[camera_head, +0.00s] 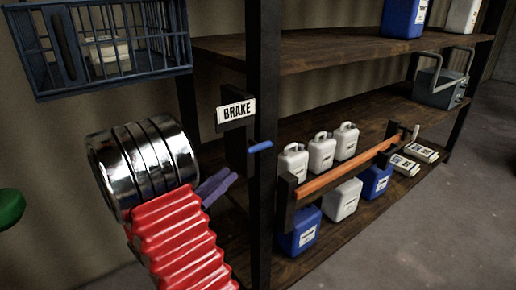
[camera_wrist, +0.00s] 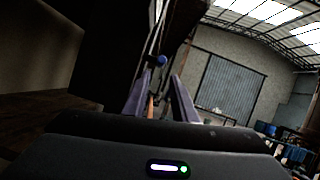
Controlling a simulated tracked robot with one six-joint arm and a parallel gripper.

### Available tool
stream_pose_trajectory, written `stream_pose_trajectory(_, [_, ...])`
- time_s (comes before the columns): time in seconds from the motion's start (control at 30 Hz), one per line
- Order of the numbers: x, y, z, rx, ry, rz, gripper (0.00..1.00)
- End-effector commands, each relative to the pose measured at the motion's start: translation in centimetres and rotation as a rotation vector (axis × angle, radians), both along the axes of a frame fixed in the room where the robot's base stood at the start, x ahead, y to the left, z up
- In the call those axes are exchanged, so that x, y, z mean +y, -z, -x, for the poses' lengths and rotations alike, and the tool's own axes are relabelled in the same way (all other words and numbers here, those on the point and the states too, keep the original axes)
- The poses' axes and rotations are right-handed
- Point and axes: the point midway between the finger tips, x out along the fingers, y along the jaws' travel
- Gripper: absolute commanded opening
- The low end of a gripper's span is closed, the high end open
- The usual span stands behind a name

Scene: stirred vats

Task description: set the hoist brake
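The brake lever's blue handle (camera_head: 260,146) sticks out beside a black shelf post, below a white plate marked BRAKE (camera_head: 236,111). In the wrist view the blue handle end (camera_wrist: 162,60) shows just beyond and between the fingertips. My gripper (camera_head: 229,178) is below and left of the handle in the head view, apart from it. In the wrist view my gripper (camera_wrist: 161,76) has its two purple-grey fingers spread with a gap between them and nothing held. The lever's mount is dark and partly hidden behind the post.
A black post (camera_head: 263,60) stands close to the right of my gripper. Wooden shelves (camera_head: 330,52) hold white and blue jugs (camera_head: 321,153). An orange bar (camera_head: 345,170) runs along the lower shelf. A blue wire cage (camera_head: 100,45) is at upper left. Open floor (camera_head: 455,200) lies right.

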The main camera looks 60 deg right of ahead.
Motion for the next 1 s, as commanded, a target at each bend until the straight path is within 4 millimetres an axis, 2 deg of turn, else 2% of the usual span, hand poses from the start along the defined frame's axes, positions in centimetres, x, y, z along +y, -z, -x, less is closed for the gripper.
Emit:
stream_pose_trajectory(0.17, [-0.6, -0.2, 0.3, -0.002, 0.002, -0.001, 0.25])
stream_pose_trajectory(0.33, [-2.0, -0.9, 0.9, -0.004, 0.003, 0.000, 0.25])
stream_pose_trajectory(1.0, [-9.9, -4.4, 4.2, -0.002, 0.003, 0.001, 0.25])
